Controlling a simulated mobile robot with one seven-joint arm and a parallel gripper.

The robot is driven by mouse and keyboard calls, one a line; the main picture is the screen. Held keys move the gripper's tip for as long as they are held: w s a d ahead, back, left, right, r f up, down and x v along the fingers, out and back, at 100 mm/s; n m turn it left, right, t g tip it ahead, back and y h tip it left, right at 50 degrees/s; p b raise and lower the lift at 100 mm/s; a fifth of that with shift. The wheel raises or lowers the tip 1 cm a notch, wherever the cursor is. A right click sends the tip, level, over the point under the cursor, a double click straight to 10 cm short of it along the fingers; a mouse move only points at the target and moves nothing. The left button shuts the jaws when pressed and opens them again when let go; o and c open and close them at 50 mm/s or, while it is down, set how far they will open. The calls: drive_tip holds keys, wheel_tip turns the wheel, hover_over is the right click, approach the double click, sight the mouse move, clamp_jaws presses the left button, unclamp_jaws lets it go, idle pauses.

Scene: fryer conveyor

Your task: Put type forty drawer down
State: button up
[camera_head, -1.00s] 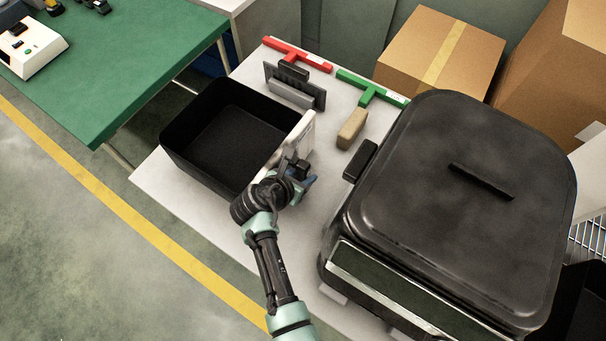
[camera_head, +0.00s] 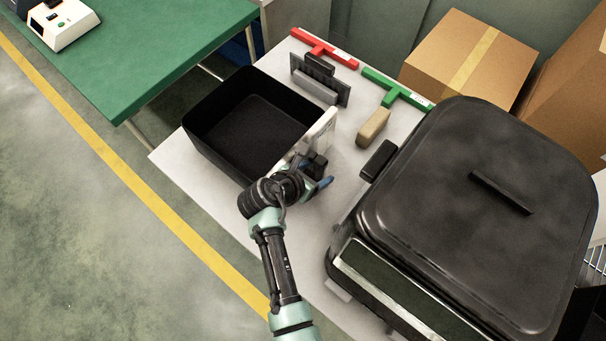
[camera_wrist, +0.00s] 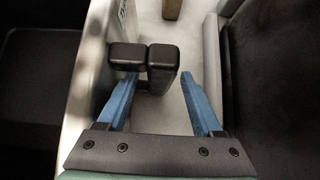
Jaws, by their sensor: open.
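The drawer (camera_head: 205,150) is a black open-topped bin with a pale front panel (camera_head: 322,133). It sits upright on the white tabletop and looks empty. Its front panel also shows in the wrist view (camera_wrist: 90,65), with a black handle (camera_wrist: 146,57) sticking out from it. My gripper (camera_wrist: 170,88) is open, its blue fingers pointing at the handle. The handle lies close to the left finger and partly over its tip; I cannot tell if they touch. In the head view my gripper (camera_head: 322,178) is at the panel's right side, and my wrist hides part of the panel.
A large black fryer (camera_head: 480,200) with a closed lid stands close on the right. A red tool (camera_head: 323,48), a green tool (camera_head: 398,92), a grey scraper (camera_head: 318,82) and a tan block (camera_head: 373,127) lie behind. A green table (camera_head: 140,50) is at the left.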

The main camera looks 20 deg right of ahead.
drive_tip(key=v, duration=1)
drive_tip(key=w+a+r+m+t+y, duration=0.1)
drive_tip(key=w+a+r+m+t, duration=0.2)
drive_tip(key=r, duration=0.8)
drive_tip(key=w+r+m+t+y, duration=0.1)
drive_tip(key=w+r+m+t, duration=0.4)
drive_tip(key=r, duration=0.5)
drive_tip(key=w+a+r+m+t+y, duration=0.2)
drive_tip(key=w+r+m, duration=0.3)
drive_tip(key=r, duration=0.6)
wheel_tip(320, 180, up, 16)
drive_tip(key=s+m+t+y, duration=0.1)
drive_tip(key=s+m+t, duration=0.2)
drive_tip(key=m+t, duration=0.2)
drive_tip(key=s+r+m+t+y, duration=0.1)
drive_tip(key=s+r+m+t, duration=0.2)
drive_tip(key=s+r, duration=0.3)
drive_tip(key=s+a+r+m+t+y, duration=0.1)
drive_tip(key=s+r+m+t, duration=0.3)
drive_tip(key=r, duration=0.7)
drive_tip(key=s, duration=0.2)
drive_tip(key=shift+s+a, duration=0.15)
drive_tip(key=shift+s, duration=0.15)
drive_tip(key=shift+r, duration=0.1)
drive_tip(key=shift+c, duration=0.3)
